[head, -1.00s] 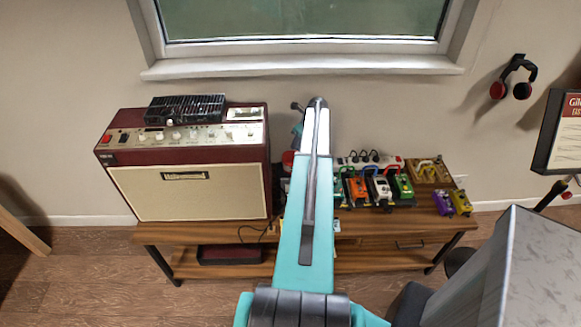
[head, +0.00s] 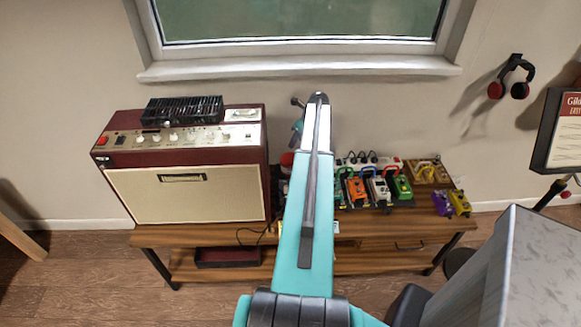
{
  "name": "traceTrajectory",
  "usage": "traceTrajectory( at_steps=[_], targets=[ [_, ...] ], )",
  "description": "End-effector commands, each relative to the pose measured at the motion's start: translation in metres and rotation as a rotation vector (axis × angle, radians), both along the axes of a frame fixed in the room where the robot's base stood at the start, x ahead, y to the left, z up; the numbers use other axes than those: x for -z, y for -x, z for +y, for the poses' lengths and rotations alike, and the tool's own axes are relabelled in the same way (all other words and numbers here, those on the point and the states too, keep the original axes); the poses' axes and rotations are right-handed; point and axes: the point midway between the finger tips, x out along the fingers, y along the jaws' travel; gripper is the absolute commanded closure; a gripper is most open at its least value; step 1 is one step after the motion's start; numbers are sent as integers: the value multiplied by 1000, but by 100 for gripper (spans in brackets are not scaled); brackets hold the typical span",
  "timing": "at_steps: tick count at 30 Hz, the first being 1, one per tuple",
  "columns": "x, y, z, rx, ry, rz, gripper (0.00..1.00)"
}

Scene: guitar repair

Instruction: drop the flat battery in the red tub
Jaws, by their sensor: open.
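My own teal and white arm rises through the middle of the head view and covers part of the bench. I cannot make out the flat battery. A small red rounded thing (head: 287,159) shows on the bench just left of my arm, between the amplifier and the pedals. It is mostly hidden, and I cannot tell if it is the red tub.
A dark red amplifier (head: 185,195) stands at the left on the wooden bench (head: 400,226), with a black rack (head: 182,110) on top. Several coloured pedals (head: 378,188) stand right of my arm. A dark red tray (head: 228,257) lies on the lower shelf. A grey surface (head: 530,265) is at the lower right.

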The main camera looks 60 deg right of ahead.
Motion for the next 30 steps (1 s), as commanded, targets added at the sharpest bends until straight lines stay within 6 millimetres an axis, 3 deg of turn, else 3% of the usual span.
traceTrajectory(
  at_steps=[21, 30],
  targets=[
    [-86, 36, 5, 0, 1, -1, 58],
    [-98, 41, 6, 0, 0, 0, 58]
  ],
)
